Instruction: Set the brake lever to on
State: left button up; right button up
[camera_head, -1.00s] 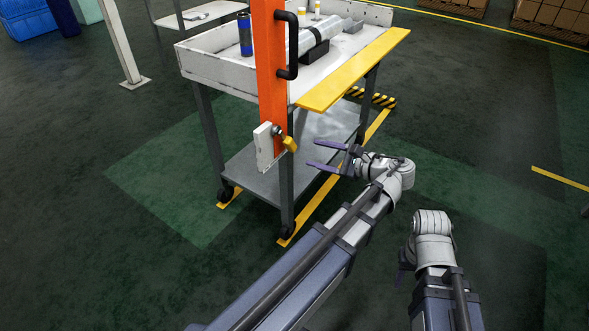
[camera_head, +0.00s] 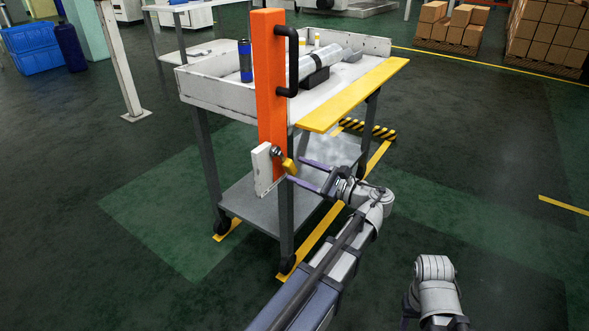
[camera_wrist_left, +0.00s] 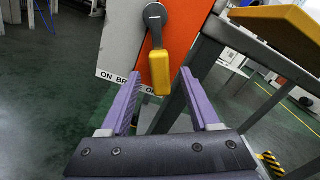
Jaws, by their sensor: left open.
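The brake lever is a dark arm with a yellow handle (camera_head: 289,166), fixed to a white plate (camera_head: 262,168) low on the orange post (camera_head: 270,90) of the cart. In the left wrist view the yellow handle (camera_wrist_left: 160,73) hangs almost straight down from its dark pivot, with "ON BR…" lettering at the plate's lower left. My left gripper (camera_head: 296,171) is open, its purple fingers pointing at the lever. In the wrist view the handle lies between the two fingertips (camera_wrist_left: 162,75), with gaps on both sides. My right arm shows at the lower right, but its fingers cannot be made out.
The cart (camera_head: 188,88) carries a blue can (camera_head: 245,62) and a silver roll on its top. A yellow board (camera_head: 355,95) juts along its right side above my left gripper. A black handle (camera_head: 289,60) is on the post. Open floor lies to the right.

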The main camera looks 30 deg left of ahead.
pick_arm(q)
jog(key=shift+w+a, duration=0.15)
jog(key=shift+a, duration=1.1)
jog(key=shift+c, duration=0.2)
grip_shut()
dwell(0.4)
